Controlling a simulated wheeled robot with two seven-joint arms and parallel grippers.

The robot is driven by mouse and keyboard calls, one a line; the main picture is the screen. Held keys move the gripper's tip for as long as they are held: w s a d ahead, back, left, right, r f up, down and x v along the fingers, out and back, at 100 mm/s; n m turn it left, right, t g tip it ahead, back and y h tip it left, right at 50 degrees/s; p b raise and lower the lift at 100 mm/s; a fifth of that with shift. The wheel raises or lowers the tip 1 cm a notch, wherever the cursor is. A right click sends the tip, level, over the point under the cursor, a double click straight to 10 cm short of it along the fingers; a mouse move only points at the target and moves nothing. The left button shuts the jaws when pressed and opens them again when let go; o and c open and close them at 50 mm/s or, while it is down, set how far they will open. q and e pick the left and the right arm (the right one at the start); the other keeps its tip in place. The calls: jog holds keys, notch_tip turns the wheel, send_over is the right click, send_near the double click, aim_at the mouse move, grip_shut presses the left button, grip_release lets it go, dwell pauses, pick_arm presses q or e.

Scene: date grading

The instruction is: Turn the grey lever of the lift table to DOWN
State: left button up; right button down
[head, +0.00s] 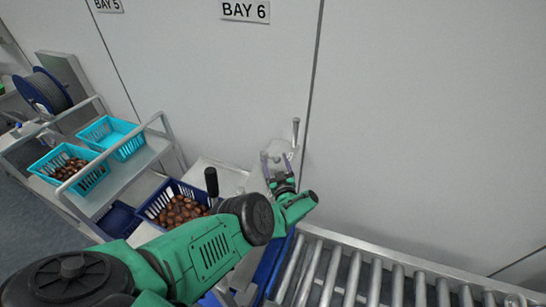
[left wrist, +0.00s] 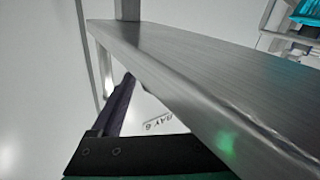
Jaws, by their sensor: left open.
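The grey lever (head: 295,132) stands upright on a pale mount against the wall in the head view, just right of my left gripper. My left gripper (head: 276,158) is open, its two purple fingers pointing up towards the wall just below and left of the lever's handle. The gap between fingers and lever is hard to judge. In the left wrist view one dark finger shows, and a broad brushed-metal bar (left wrist: 200,75) crosses close to the camera, hiding the other finger. I cannot tell whether this bar belongs to the lever. My right gripper is not in view.
A dark blue crate (head: 150,212) of dates sits left of my left arm, near an upright black-topped handle (head: 211,180). A trolley (head: 160,152) with two turquoise baskets stands further left. A roller conveyor (head: 345,270) runs along the lower right. The wall carries a BAY 6 sign (head: 245,11).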

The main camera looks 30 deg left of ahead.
pick_arm(q)
jog(key=shift+s+d+r, duration=0.1)
jog(key=shift+r, duration=0.05)
jog(key=shift+s+d+r, duration=0.1)
jog(key=shift+d, duration=0.05)
jog(key=shift+c, duration=1.2)
grip_shut()
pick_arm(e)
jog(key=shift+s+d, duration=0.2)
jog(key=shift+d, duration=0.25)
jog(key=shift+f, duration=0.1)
pick_arm(q)
jog(key=shift+r, duration=0.1)
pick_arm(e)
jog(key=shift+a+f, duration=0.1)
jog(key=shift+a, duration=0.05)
pick_arm(q)
jog(key=shift+y+b, duration=0.3)
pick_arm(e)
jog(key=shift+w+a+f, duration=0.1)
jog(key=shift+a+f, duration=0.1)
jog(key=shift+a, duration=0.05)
